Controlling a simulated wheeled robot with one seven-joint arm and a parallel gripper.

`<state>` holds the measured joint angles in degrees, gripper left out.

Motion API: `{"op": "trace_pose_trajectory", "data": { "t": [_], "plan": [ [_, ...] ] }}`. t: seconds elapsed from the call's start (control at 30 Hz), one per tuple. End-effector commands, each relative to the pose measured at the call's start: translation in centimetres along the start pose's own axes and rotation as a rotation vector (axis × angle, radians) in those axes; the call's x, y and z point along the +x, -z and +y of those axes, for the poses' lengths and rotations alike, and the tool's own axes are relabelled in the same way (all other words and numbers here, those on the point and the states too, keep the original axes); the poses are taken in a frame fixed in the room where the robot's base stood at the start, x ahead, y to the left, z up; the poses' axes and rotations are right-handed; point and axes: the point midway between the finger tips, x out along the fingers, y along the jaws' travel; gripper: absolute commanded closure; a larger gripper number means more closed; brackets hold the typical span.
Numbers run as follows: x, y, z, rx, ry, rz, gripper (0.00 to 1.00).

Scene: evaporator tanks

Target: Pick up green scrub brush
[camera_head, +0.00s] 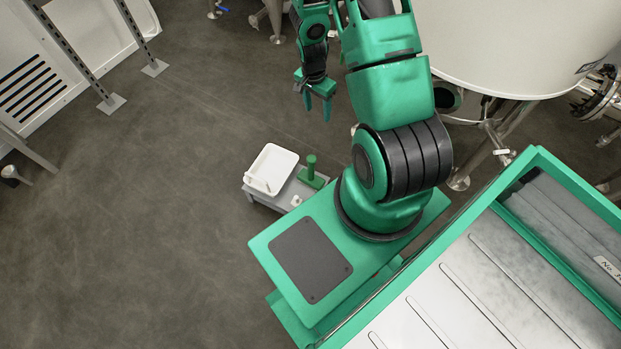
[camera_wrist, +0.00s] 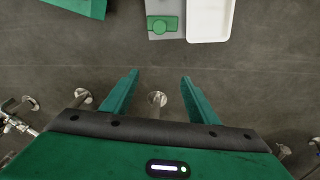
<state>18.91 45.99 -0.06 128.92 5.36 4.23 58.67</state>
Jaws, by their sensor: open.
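The green scrub brush (camera_head: 311,171) stands with its handle up on a low grey stand (camera_head: 285,200), beside a white tray. In the wrist view the brush (camera_wrist: 162,25) shows from above near the top edge, as a green block with a round handle end. My gripper (camera_head: 318,112) is open and empty, pointing down, above and beyond the stand in the head view.
The white tray (camera_head: 272,166) sits left of the brush; it also shows in the wrist view (camera_wrist: 210,22). A small white item (camera_head: 296,200) lies on the stand. A large white tank (camera_head: 510,45) with metal legs stands at upper right.

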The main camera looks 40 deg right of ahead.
Motion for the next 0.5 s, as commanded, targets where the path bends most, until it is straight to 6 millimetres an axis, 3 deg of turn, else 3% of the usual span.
{"op": "trace_pose_trajectory", "data": {
  "t": [0.03, 0.1, 0.3, 0.5],
  "plan": [
    [2.4, -0.7, 0.1, 0.031, -0.004, -0.012, 0.46],
    [5.3, -1.6, 0.0, 0.080, 0.002, -0.024, 0.46],
    [12.9, -4.7, 0.4, 0.220, 0.018, -0.060, 0.46],
    [17.3, -7.0, 1.0, 0.315, 0.029, -0.085, 0.46]
  ]
}}
